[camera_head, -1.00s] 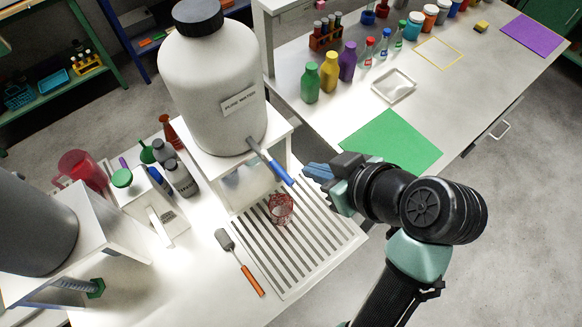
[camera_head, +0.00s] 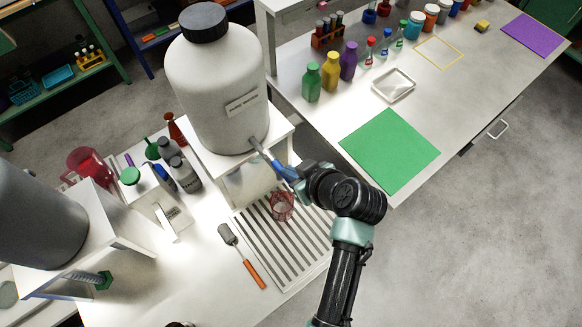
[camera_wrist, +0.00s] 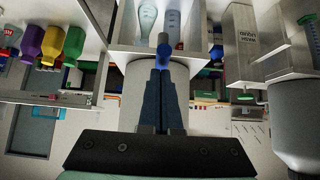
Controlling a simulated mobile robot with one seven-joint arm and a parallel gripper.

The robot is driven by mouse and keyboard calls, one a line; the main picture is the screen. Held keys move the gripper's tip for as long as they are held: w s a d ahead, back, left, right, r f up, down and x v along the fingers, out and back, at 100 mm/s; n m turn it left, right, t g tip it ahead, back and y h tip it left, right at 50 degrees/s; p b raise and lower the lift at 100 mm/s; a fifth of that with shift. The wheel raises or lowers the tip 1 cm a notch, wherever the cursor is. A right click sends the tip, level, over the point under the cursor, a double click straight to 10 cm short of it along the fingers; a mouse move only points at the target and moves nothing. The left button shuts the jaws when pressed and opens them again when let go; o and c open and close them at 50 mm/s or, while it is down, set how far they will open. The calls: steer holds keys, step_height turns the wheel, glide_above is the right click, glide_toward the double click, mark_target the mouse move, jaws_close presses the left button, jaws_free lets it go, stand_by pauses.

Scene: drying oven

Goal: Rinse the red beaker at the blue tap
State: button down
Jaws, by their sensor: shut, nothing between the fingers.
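The red beaker (camera_head: 282,206) is see-through and stands upright on the slatted drain rack (camera_head: 268,255), below the blue tap. The blue tap (camera_head: 280,168) sticks out from the big white water tank (camera_head: 215,85), which stands on a white stand. My gripper (camera_head: 297,172) is at the blue end of the tap, above and just right of the beaker. In the wrist view my shut, empty fingers (camera_wrist: 163,75) point straight at the blue tap (camera_wrist: 163,53); I cannot tell whether they touch it. I see no water stream. The beaker is not visible in the wrist view.
A white box with a green knob (camera_head: 130,176) and several bottles stand further left, near a grey tank (camera_head: 38,222). A green mat (camera_head: 388,150) lies on the right bench.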

steer(key=shift+f, duration=0.15)
steer(key=f+b, duration=0.2)
steer(key=shift+s+d+f+b, duration=0.2)
steer(key=shift+s+b, duration=0.1)
steer(key=shift+r+p, duration=0.35)
steer(key=shift+r, duration=0.1)
stand_by(1.5)
steer(key=shift+r+p, duration=0.7)
steer(key=shift+r, duration=0.05)
